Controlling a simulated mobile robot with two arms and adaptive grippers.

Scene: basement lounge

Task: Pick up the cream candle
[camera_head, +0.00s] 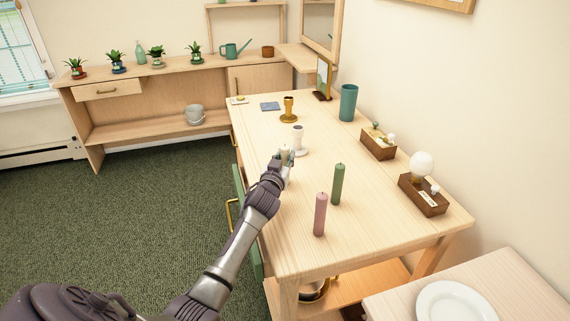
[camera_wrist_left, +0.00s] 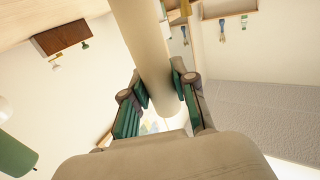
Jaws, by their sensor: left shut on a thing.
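My left gripper (camera_head: 284,157) reaches over the wooden table from the left. In the left wrist view, its green-padded fingers (camera_wrist_left: 158,92) are shut on the cream candle (camera_wrist_left: 142,40), a plain pale cylinder. In the head view only a small part of the candle (camera_head: 285,150) shows at the fingertips; the rest is hidden by the gripper. I cannot tell whether its base touches the table. My right gripper is not in view.
A pink candle (camera_head: 320,214) and a green candle (camera_head: 338,184) stand upright on the table (camera_head: 290,235), nearer and to the right. A gold holder (camera_head: 288,109), a teal cup (camera_head: 348,103) and wooden boxes (camera_head: 379,144) stand farther back or right. The table's front right area is clear.

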